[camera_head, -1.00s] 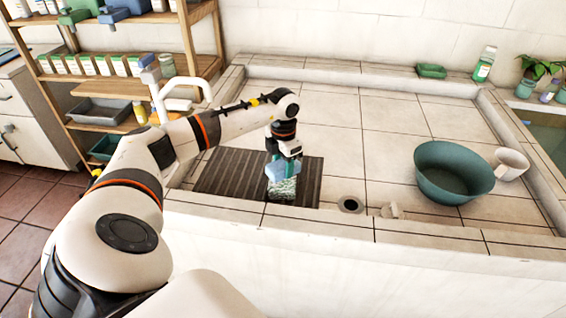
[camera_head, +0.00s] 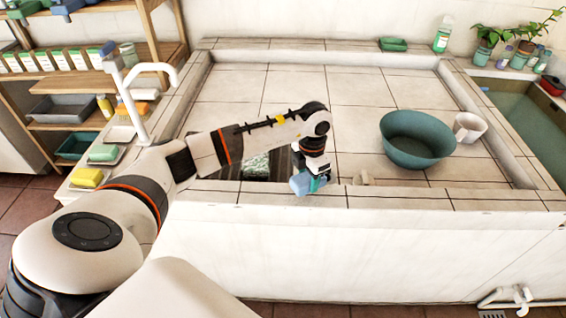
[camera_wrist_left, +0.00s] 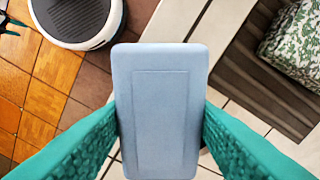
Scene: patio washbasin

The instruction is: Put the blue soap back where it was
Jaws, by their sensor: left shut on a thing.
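The blue soap (camera_head: 299,184) is a pale blue rounded block. My left gripper (camera_head: 313,181) is shut on it, above the basin's front rim in the head view. The left wrist view shows the soap (camera_wrist_left: 160,100) upright between the two green fingers (camera_wrist_left: 160,125). On the left ledge stand a row of small dishes. One holds a yellow soap (camera_head: 88,177), one a green soap (camera_head: 103,153). A white dish (camera_head: 120,134) behind them looks empty. My right gripper is not in view.
A green patterned block (camera_head: 256,166) lies on the dark ribbed mat (camera_wrist_left: 232,78), partly hidden by my arm. A white tap (camera_head: 140,95) rises beside the ledge. A teal bowl (camera_head: 417,140) and white mug (camera_head: 469,127) stand at right. The basin's middle is clear.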

